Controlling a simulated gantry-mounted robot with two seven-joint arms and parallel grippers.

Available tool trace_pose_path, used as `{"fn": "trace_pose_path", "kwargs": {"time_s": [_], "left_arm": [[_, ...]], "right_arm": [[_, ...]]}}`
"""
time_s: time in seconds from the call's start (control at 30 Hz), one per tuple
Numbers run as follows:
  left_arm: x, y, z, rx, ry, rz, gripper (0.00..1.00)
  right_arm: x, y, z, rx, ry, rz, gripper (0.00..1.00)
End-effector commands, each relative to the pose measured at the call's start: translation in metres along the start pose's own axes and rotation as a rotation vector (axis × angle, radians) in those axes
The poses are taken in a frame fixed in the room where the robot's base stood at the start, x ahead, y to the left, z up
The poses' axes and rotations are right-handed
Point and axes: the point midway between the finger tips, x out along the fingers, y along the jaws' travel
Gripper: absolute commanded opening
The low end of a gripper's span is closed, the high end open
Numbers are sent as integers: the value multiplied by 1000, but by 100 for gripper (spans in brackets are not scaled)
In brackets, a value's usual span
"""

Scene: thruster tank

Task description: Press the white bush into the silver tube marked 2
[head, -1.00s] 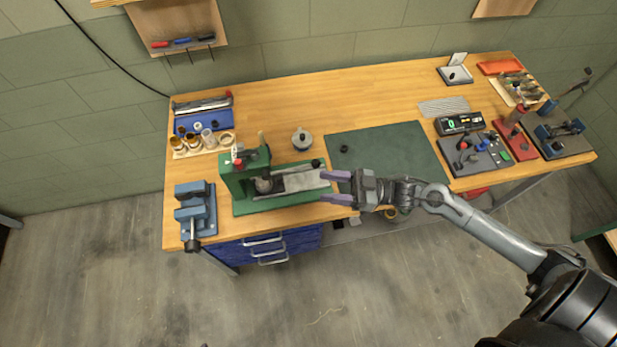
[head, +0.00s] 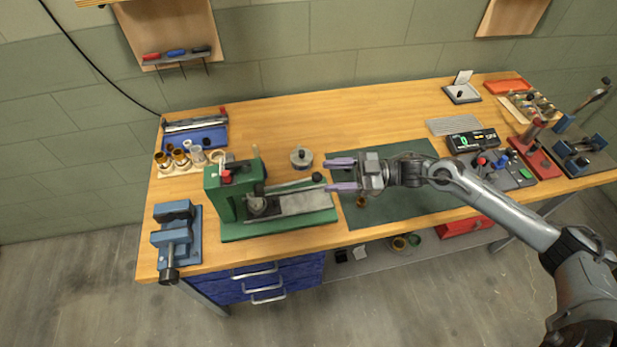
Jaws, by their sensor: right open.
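My right gripper (head: 342,174) has two purple fingertips, spread apart with nothing visible between them. It hangs over the left part of the dark green mat (head: 405,207), to the right of the green press (head: 227,200). The press has a silver bar and plate along its base. At the left, a small rack holds several amber and pale cylinders; one pale tube (head: 198,157) and a ring (head: 217,156) stand at its right end. I cannot make out any number marks or say which piece is the white bush. My left gripper is not in view.
A blue vise (head: 175,238) stands at the front left corner. A round lidded pot (head: 301,157) sits behind the press. A small brownish piece (head: 361,202) lies on the mat below my right gripper. A digital readout (head: 472,141) and fixtures fill the right end.

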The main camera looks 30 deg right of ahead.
Motion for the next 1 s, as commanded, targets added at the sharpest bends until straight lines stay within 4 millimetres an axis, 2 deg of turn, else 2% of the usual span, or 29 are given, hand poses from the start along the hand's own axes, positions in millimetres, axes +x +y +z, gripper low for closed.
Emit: {"fn": "trace_pose_path", "kwargs": {"time_s": [0.2, 0.4, 0.6, 0.87, 1.0], "left_arm": [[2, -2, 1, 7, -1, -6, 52], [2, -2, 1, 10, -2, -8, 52], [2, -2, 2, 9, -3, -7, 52], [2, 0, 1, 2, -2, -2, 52], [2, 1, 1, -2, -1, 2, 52]], "right_arm": [[36, 0, -1, -2, 4, -1, 54], [57, 0, 0, -1, 2, -1, 54], [65, -1, 0, -1, 0, -1, 54], [65, -1, 0, 0, 0, -1, 54], [65, -1, 0, 0, 0, -1, 32]]}}
